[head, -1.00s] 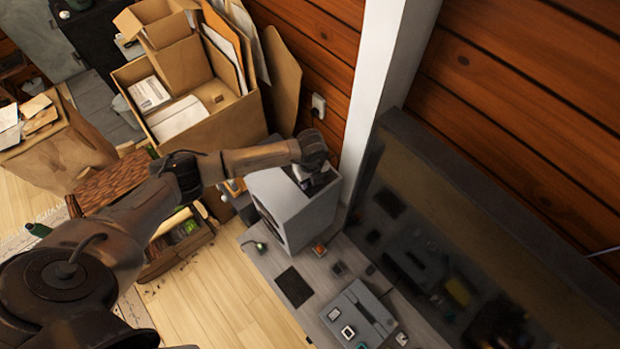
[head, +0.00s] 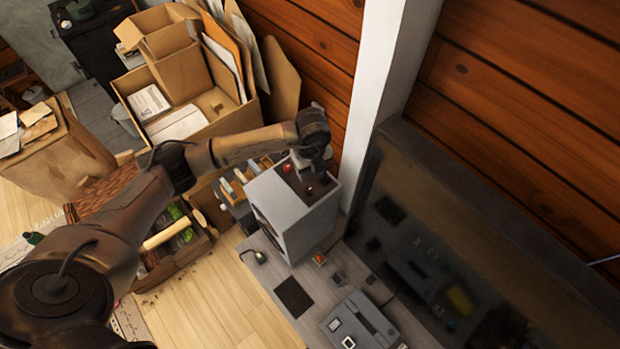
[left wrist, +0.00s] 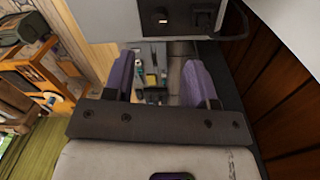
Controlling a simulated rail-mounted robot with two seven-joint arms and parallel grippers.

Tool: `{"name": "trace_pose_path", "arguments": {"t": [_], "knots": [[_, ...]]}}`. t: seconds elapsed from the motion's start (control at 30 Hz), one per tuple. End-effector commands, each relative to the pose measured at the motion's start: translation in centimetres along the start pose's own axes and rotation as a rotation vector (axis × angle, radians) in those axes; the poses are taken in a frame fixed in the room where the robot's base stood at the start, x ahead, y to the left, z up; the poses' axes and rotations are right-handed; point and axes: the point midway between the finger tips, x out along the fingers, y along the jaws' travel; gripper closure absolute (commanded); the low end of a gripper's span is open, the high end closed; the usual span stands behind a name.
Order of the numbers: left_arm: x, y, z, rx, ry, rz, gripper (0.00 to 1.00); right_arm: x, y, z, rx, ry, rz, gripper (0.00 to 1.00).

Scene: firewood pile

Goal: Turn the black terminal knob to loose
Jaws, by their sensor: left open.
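A grey box (head: 290,222) stands on the bench against the white post. My right gripper is not in view.
Cardboard boxes (head: 215,105) stand behind my left arm. A white post (head: 386,90) and plank wall are close beside the gripper. A dark framed panel (head: 420,180) stands at right. The bench (head: 270,262) holds a black pad (head: 293,297) and a grey device (head: 362,322).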

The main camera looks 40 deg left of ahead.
Motion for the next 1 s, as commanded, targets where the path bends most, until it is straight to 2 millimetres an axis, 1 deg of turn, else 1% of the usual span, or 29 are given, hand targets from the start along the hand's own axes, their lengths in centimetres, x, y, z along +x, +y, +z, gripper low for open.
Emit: {"name": "trace_pose_path", "arguments": {"t": [0.03, 0.1, 0.3, 0.5, 1.0], "knots": [[-0.8, 0.0, 0.0, 0.002, -0.001, -0.002, 0.48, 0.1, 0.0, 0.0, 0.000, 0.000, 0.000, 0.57], [-1.6, -0.1, 0.0, 0.002, -0.001, -0.002, 0.48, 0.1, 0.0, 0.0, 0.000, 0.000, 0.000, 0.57], [-3.2, 0.0, 0.0, 0.000, 0.000, -0.001, 0.48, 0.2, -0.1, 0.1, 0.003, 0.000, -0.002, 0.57], [-3.6, 0.0, 0.0, 0.000, 0.000, 0.000, 0.48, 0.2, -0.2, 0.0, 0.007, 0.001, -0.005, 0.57], [-3.5, 0.0, -0.1, 0.003, 0.003, -0.002, 0.48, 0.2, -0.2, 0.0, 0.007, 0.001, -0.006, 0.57]]}}
